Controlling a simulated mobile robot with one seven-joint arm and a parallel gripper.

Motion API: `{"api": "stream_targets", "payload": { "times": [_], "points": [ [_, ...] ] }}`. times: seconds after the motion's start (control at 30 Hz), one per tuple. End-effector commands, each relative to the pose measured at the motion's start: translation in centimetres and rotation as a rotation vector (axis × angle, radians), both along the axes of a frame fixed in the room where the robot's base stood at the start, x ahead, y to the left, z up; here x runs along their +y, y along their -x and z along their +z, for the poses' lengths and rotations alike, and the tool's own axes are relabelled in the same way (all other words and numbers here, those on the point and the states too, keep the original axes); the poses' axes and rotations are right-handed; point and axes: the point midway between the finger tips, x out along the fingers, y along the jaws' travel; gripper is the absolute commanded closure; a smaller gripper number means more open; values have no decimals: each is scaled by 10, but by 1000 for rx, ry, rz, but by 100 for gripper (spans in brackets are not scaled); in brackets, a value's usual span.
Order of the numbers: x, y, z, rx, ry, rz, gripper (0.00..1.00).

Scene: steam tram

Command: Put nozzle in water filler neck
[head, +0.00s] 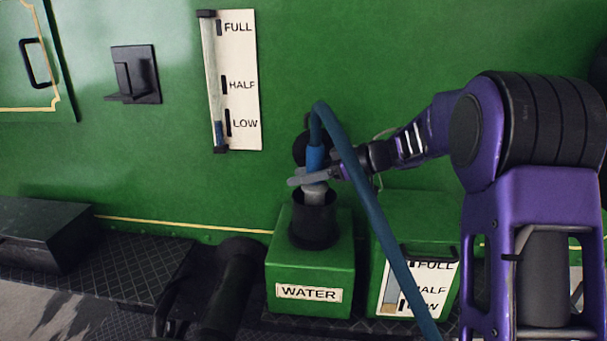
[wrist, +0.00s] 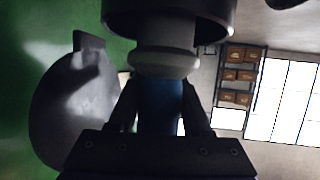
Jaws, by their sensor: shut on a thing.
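The nozzle (head: 315,176) has a blue body with a grey collar and hangs from a blue hose (head: 372,205). My gripper (head: 312,175) is shut on it. The nozzle is upright over the black water filler neck (head: 314,222) on the green box labelled WATER (head: 309,265). Its grey lower end meets the mouth of the neck; how deep it sits is hidden. In the wrist view, my fingers (wrist: 160,105) close around the blue nozzle body (wrist: 160,105), with the grey collar (wrist: 163,62) beyond them and the dark neck rim (wrist: 170,15) at the top.
A round dark lid (wrist: 75,105) stands close beside the neck, against the green wall. A second green box with a level gauge (head: 416,285) is at right. The hose drapes in front of it. A wall gauge (head: 230,80) reads near LOW.

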Motion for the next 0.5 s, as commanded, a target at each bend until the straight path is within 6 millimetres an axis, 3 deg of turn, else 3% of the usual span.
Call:
{"api": "stream_targets", "payload": {
  "times": [0.1,0.13,0.3,0.5],
  "points": [
    [0,0,2,-3,-1,0,100],
    [0,0,2,-3,-1,0,48],
    [0,0,1,-1,-1,0,17],
    [0,0,1,0,-1,0,16]
  ]
}}
